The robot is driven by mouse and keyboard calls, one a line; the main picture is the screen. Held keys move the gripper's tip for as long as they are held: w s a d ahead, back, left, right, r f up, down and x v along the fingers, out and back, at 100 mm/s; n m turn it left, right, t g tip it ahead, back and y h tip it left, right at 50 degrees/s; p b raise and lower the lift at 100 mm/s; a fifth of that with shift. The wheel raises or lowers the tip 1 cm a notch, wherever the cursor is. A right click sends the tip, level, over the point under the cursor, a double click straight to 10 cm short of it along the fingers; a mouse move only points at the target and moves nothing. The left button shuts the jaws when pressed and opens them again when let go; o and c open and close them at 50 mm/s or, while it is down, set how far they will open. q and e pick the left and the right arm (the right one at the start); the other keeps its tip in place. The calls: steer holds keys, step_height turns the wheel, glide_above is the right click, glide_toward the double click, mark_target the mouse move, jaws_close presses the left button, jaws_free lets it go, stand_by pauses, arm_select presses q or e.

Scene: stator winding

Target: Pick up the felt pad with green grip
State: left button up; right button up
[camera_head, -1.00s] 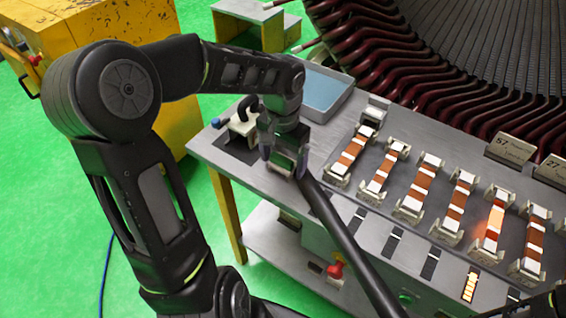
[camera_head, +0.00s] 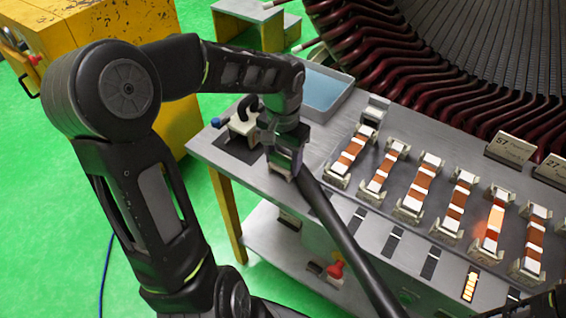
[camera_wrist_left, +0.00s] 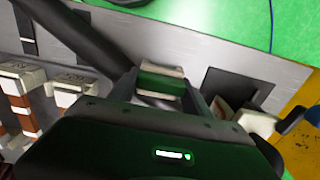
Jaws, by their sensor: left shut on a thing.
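The felt pad with the green grip (camera_wrist_left: 160,84) shows in the left wrist view as a green block with pale edges, between my left gripper's fingers. My left gripper (camera_wrist_left: 165,92) is shut on its green grip. In the head view my left gripper (camera_head: 284,164) points down over the left part of the grey table, and its fingers mostly hide the pad. I cannot tell whether the pad touches the tabletop.
Several coil pieces in white holders (camera_head: 376,174) stand in a row to the right. A blue tray (camera_head: 325,92) lies behind. A clamp-like tool (camera_head: 243,120) on a dark mat stands left of the gripper.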

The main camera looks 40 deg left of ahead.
mark_target(283, 156)
arm_select(q)
steer(key=c, duration=0.3)
steer(key=shift+r, duration=0.1)
step_height(283, 156, up, 10)
steer(key=shift+f+b, duration=0.1)
steer(key=shift+b, duration=0.25)
stand_by(1.5)
